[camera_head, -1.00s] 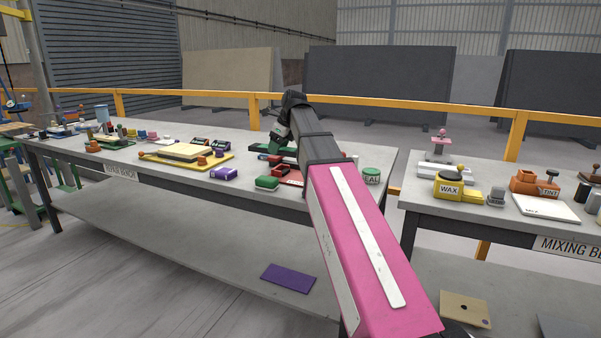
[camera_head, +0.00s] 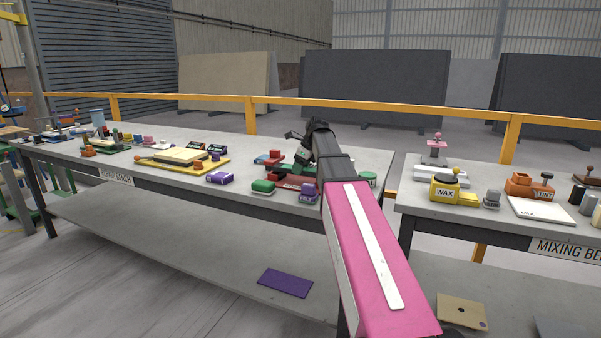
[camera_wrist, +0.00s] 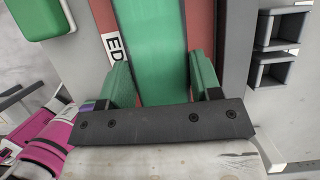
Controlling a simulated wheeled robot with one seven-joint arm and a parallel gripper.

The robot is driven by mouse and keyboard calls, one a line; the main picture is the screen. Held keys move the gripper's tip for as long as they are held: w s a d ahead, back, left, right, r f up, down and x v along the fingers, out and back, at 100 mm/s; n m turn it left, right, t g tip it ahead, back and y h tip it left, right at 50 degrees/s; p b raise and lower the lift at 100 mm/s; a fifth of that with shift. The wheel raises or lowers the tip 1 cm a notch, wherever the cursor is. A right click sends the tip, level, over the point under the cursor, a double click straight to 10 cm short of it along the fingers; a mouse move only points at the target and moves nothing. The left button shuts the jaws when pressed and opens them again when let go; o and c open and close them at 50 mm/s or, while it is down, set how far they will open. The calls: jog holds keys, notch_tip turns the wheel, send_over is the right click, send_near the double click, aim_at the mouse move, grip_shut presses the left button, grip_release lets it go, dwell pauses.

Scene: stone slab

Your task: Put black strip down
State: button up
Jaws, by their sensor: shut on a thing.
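My gripper (camera_wrist: 162,85) has two green fingers, set apart on either side of a long green strip (camera_wrist: 153,45) that fills the space between them. The strip runs toward the top of the wrist view, over a red board (camera_wrist: 200,28) partly lettered "ED". A dark bar with screws (camera_wrist: 155,122) crosses in front of the finger bases and looks like part of my gripper. I cannot make out a separate black strip. In the head view the arm reaches over the repair bench (camera_head: 345,150), and the fingertips are too small to tell clearly.
A yellow board (camera_head: 155,164) lies farther left. In the wrist view, dark open holders (camera_wrist: 275,70) stand at the right.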

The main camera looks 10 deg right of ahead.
jog(key=shift+f, duration=0.9)
jog(key=shift+f, duration=0.1)
jog(key=o, duration=1.2)
jog(key=shift+f, duration=0.1)
jog(key=v, duration=0.9)
jog(key=shift+s+d+r, duration=0.2)
jog(key=shift+s+d, duration=0.05)
jog(key=shift+s, duration=0.1)
jog(key=shift+o, duration=0.3)
jog(key=shift+s+d+r, duration=0.1)
jog(key=shift+d+r, duration=0.05)
jog(key=shift+r, duration=0.4)
